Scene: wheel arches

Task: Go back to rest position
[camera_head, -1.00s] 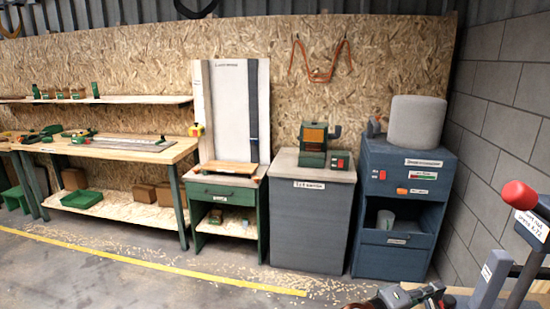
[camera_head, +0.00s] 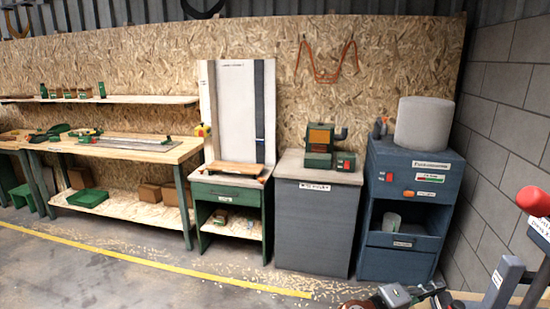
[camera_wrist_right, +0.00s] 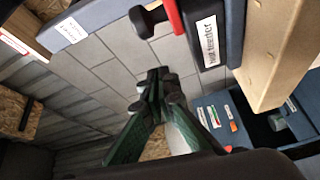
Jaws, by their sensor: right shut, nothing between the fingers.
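My right gripper (camera_head: 400,297) shows only partly at the bottom edge of the head view, right of the middle, above the floor in front of the blue machine cabinet. In the right wrist view its two green and black fingers (camera_wrist_right: 156,84) meet at their tips with nothing between them. My left gripper is not in the head view.
A blue cabinet (camera_head: 408,212) and a grey cabinet (camera_head: 313,228) stand along the back wall. A workbench (camera_head: 115,148) is at left. A machine with a red knob (camera_head: 533,201) stands close at right. The floor (camera_head: 150,285) at front left is clear.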

